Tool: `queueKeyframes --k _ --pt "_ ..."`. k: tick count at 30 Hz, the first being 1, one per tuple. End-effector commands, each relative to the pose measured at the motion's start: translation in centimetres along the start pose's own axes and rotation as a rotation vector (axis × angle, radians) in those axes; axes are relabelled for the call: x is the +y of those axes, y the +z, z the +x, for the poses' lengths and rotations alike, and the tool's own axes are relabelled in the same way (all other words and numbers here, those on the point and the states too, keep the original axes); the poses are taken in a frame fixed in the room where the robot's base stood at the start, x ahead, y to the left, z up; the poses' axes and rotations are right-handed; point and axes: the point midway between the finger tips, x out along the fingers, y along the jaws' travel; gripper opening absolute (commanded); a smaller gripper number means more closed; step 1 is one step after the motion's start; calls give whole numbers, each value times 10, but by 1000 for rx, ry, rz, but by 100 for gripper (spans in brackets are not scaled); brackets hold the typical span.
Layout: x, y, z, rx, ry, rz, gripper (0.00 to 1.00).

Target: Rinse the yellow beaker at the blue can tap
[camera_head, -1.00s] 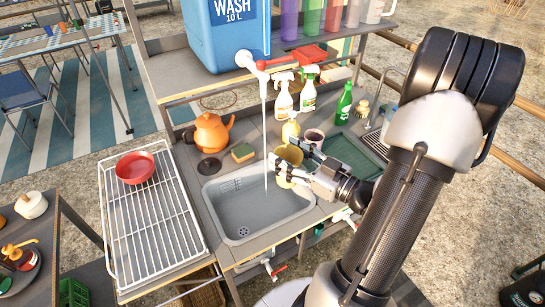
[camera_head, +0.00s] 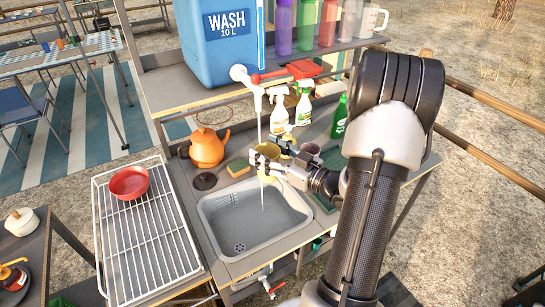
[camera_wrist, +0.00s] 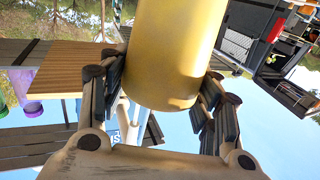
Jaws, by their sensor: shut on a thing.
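The blue can (camera_head: 222,45) labelled WASH stands on the upper shelf. Water (camera_head: 259,118) runs from its white tap (camera_head: 240,74) with a red lever. My gripper (camera_head: 272,168) is shut on the yellow beaker (camera_head: 267,151), held above the sink (camera_head: 246,236). The stream meets the beaker's left part, and a thin stream shows below it. I cannot tell how much goes inside. In the wrist view the beaker (camera_wrist: 172,60) sits between both fingers, its rim out of frame.
Spray bottles (camera_head: 279,110) and a green bottle (camera_head: 339,117) stand behind my gripper. A red bowl (camera_head: 129,182) lies on the white rack (camera_head: 150,245). The sink basin looks clear.

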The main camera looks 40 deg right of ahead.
Motion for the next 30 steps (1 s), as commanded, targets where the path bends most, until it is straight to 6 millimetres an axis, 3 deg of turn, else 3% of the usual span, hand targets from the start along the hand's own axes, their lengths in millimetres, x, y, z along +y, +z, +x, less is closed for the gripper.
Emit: queueKeyframes --k 12,30 --pt "15 8 33 0 -1 -1 36" --pt "18 8 39 0 0 0 36"
